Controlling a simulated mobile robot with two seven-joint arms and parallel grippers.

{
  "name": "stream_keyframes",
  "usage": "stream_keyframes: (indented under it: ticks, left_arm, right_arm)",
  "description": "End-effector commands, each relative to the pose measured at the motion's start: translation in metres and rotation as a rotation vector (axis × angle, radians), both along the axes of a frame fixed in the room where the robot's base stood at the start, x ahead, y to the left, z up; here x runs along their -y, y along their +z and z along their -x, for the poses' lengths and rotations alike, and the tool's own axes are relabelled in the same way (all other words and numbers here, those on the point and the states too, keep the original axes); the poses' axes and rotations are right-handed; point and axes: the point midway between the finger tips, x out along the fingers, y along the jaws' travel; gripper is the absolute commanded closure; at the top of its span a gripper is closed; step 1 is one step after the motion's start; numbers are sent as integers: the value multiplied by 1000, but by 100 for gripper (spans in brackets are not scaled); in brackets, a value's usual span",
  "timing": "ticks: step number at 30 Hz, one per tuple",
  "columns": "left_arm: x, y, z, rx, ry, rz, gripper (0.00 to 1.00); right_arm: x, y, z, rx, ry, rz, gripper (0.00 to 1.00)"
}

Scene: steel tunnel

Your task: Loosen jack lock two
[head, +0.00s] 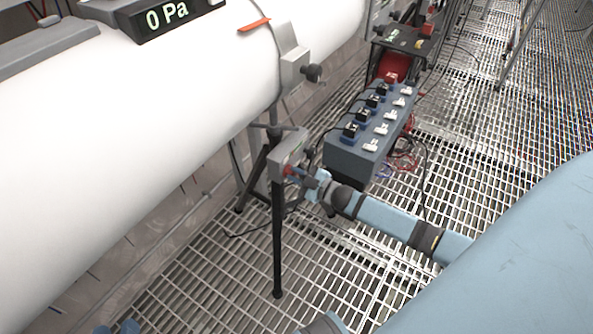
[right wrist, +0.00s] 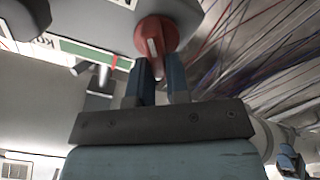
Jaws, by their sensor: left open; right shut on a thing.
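A jack stand with a grey head block (head: 288,147) and a black leg (head: 278,245) stands upright beside the white pipe (head: 150,95). A red lock knob (head: 290,170) sits on the side of its head. It shows larger in the right wrist view as a round red knob (right wrist: 155,32) with a tab. My right gripper (head: 312,184) reaches in from the right and is shut on the knob's tab, between its blue fingers (right wrist: 161,72). The knob is partly hidden in the head view. My left gripper (head: 118,328) shows only as blue tips at the bottom edge, open.
A grey box with several switches (head: 365,140) and loose wires stands just behind my right gripper. A red device (head: 393,67) is further back. A display reading 0 Pa (head: 165,15) sits on the pipe. The grating floor (head: 230,285) is clear in front.

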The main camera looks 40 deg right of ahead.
Motion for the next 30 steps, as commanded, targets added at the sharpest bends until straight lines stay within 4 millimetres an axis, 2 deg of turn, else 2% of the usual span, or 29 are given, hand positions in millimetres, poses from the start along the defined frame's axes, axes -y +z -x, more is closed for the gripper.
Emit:
stream_keyframes:
  ticks: [14,24,30]
  left_arm:
    - [-4,-13,5,-47,8,-19,57]
    - [3,6,-2,19,-1,17,57]
    - [5,10,-3,43,-6,32,57]
  right_arm:
    - [-5,-7,2,172,-1,415,100]
    - [-7,-12,3,268,0,652,100]
    - [-7,-14,3,302,0,734,100]
